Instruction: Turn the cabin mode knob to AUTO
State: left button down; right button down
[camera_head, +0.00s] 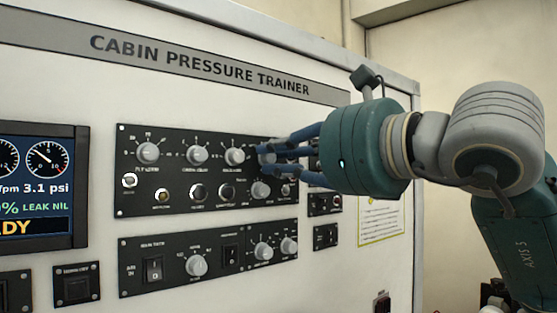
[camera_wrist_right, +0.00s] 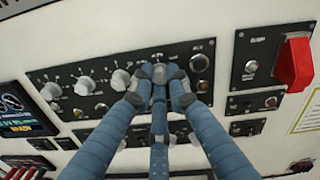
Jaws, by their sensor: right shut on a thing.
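The upper black panel (camera_head: 175,206) on the white Cabin Pressure Trainer has a top row of round grey knobs with labels too small to read. My right gripper (camera_head: 266,157) reaches in from the right, its blue fingers closed around a knob near the right end of that row. The fingers mostly hide this knob. In the right wrist view my right gripper (camera_wrist_right: 160,80) has its fingertips around the knob (camera_wrist_right: 159,70), whose grey front shows between them. I cannot read its pointer or its label. My left gripper is not in view.
A display (camera_head: 40,185) stands at the left. A lower panel (camera_head: 210,258) carries switches and knobs. In the right wrist view, a red switch guard (camera_wrist_right: 295,64) sticks out right of the gripper. A smaller knob (camera_head: 260,190) sits just below my fingers.

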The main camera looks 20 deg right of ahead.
jog(key=n, duration=0.4)
jog(key=shift+r+n, duration=0.2)
jog(key=shift+n, duration=0.1)
jog(key=n, duration=0.3)
jog(key=shift+n, duration=0.3)
jog(key=n, duration=0.4)
jog(key=shift+h, duration=0.3)
jog(key=n, duration=0.4)
jog(key=shift+f+n, duration=0.15)
jog(key=shift+n, duration=0.25)
jog(key=shift+a+f, duration=0.1)
jog(key=c, duration=1.7)
grip_release()
jog(key=shift+s, duration=0.1)
